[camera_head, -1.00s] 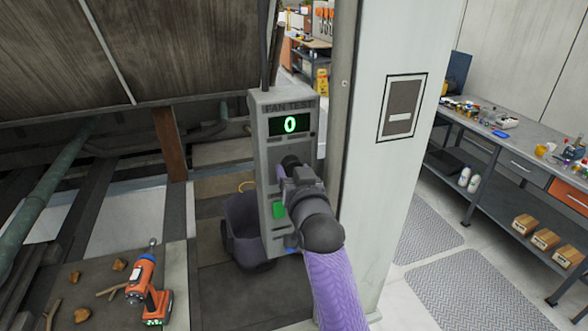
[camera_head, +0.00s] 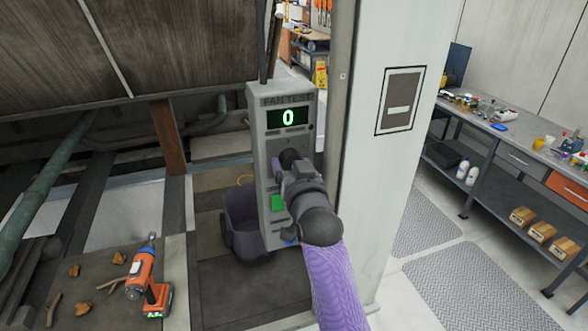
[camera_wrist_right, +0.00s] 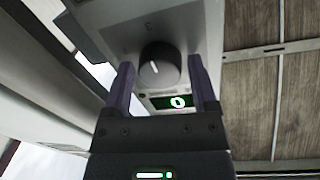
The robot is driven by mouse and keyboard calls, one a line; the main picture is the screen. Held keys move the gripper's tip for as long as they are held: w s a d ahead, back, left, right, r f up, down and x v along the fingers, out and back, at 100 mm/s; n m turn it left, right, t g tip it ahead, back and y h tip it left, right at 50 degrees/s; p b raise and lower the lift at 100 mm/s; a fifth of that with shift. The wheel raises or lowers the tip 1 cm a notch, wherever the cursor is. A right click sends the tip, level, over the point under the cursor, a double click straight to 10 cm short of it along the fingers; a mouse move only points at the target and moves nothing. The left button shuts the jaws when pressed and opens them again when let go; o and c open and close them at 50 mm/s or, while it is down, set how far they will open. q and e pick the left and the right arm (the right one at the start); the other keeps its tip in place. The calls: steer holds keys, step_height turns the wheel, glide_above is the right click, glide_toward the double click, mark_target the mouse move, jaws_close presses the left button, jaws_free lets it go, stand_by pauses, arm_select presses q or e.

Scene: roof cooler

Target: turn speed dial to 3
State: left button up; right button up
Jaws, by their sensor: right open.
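The grey fan test panel (camera_head: 264,175) stands upright beside the white pillar, with a green "0" on its display (camera_head: 288,118). In the right wrist view, the dark round speed dial (camera_wrist_right: 160,66) has a white pointer line and sits above the lit display (camera_wrist_right: 171,102), which also reads 0. My right gripper (camera_wrist_right: 162,68) is open, with one purple finger on each side of the dial and a visible gap to it. In the head view my right gripper (camera_head: 288,160) covers most of the dial area. My left gripper is not in view.
A green button (camera_head: 277,203) is on the panel below my gripper. A dark bin (camera_head: 240,230) stands at the panel's left. The white pillar (camera_head: 375,190) is close on the right, with a workbench (camera_head: 500,135) beyond.

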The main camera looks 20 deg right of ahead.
steer(key=s+p, duration=0.2)
steer(key=s, duration=0.1)
steer(key=s+p, duration=0.1)
steer(key=p, duration=0.1)
steer(key=shift+s+a+r, duration=0.1)
steer(key=shift+s+r, duration=0.15)
steer(key=shift+r, duration=0.1)
glide_toward(291, 161)
steer(key=shift+s+f+p, duration=0.3)
steer(key=shift+f+p, duration=0.1)
steer(key=shift+f, duration=0.1)
